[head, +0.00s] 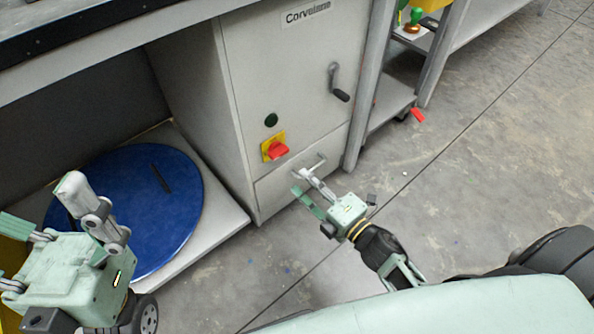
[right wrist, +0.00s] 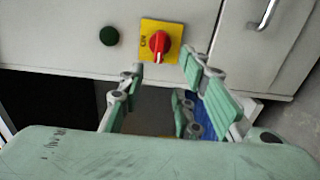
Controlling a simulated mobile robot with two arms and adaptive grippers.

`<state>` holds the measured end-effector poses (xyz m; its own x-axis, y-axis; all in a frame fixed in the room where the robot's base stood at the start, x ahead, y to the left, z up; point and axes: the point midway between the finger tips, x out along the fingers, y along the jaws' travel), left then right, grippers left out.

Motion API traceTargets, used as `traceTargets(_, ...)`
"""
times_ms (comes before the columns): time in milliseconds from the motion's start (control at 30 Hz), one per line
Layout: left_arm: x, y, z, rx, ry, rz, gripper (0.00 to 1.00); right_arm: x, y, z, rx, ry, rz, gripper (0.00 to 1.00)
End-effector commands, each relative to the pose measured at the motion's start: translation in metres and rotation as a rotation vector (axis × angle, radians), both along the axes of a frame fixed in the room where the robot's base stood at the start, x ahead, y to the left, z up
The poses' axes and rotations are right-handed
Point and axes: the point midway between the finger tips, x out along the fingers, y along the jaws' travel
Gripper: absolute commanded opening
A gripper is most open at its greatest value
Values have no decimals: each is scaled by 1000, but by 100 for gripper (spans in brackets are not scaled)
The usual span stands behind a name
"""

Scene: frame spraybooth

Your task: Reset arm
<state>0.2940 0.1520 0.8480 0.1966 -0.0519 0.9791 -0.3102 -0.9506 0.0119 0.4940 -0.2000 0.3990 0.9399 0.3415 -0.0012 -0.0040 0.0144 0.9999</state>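My right gripper (head: 300,181) is in the middle of the head view, in front of the lower part of a grey cabinet. Its fingers are apart and nothing is between them. In the right wrist view the open fingers (right wrist: 163,68) frame the space just below a red rotary switch (right wrist: 159,44) on a yellow plate, without visible contact. My left gripper (head: 40,205) is at the lower left in the head view, in front of a blue round disc (head: 177,200). Its fingers are spread and I see nothing held.
The grey cabinet (head: 290,65) carries a green button (head: 271,120), the red switch (head: 277,150), a crank handle (head: 340,85) and a drawer handle (head: 312,166). A worktop edge (head: 100,50) runs along the upper left. A small red piece (head: 417,115) lies near a shelf; the floor at right is mostly clear.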

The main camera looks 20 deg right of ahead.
Motion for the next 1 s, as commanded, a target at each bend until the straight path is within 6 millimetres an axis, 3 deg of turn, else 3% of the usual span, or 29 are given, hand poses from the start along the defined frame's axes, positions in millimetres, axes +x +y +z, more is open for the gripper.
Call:
traceTargets(167, 0, 0, 0, 0, 1, 0, 100, -9, -4, 1, -1, -1, 0, 31)
traceTargets(733, 0, 0, 0, 0, 1, 0, 100, -9, 0, 6, 17, -10, 6, 31)
traceTargets(867, 0, 0, 0, 0, 0, 0, 100, -8, 21, 45, 148, -66, 53, 31)
traceTargets(967, 0, 0, 0, 0, 0, 0, 100, -14, 48, 105, 346, -144, 130, 31)
traceTargets(1000, 0, 0, 0, 0, 0, 0, 100, -19, 59, 134, 440, -180, 173, 31)
